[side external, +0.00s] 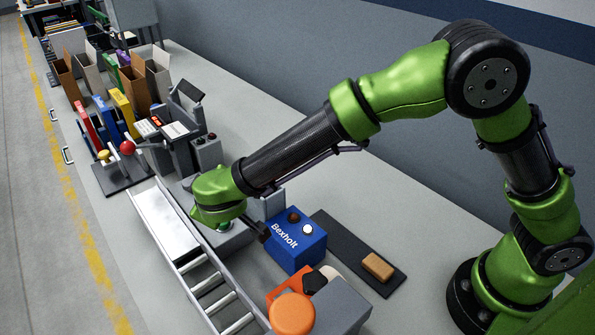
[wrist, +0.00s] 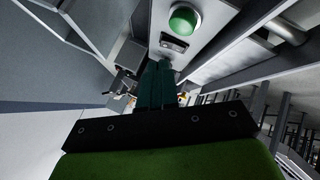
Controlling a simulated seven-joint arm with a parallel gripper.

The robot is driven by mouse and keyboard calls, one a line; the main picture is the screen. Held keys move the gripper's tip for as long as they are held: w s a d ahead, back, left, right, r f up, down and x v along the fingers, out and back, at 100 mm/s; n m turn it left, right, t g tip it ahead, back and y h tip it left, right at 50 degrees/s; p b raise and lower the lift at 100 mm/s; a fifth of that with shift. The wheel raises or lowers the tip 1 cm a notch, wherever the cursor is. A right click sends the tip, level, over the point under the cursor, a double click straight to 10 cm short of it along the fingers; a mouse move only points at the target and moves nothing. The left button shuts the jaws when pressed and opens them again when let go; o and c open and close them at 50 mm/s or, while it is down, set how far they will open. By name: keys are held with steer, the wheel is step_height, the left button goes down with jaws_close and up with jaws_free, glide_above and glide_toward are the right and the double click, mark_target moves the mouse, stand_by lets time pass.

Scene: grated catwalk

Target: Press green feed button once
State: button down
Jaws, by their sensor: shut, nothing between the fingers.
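The green feed button (wrist: 184,19) is a round dome on a grey housing, near the top of the wrist view. In the side external view a small part of green (side external: 223,226) shows just under my wrist, mostly hidden by it. My gripper (wrist: 157,66) is shut and empty, its two dark green fingers together. In the wrist view the fingertips end below the button, with a small dark label plate between them. In the side external view my gripper (side external: 262,232) is beside the button housing, close to a blue Bexholt box (side external: 295,240). I see no contact with the button.
A roller conveyor (side external: 215,285) runs along the front of the bench. An orange round-topped device (side external: 291,313) stands at the near end. A dark mat (side external: 335,235) bears a tan block (side external: 378,267). A red-knobbed lever (side external: 127,147) and several upright binders stand farther left.

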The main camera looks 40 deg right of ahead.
steer(key=shift+f, duration=1.4)
steer(key=shift+f, duration=0.1)
stand_by(0.9)
steer(key=shift+f, duration=0.35)
steer(key=shift+f, duration=0.85)
stand_by(1.0)
steer(key=shift+r, duration=3.8)
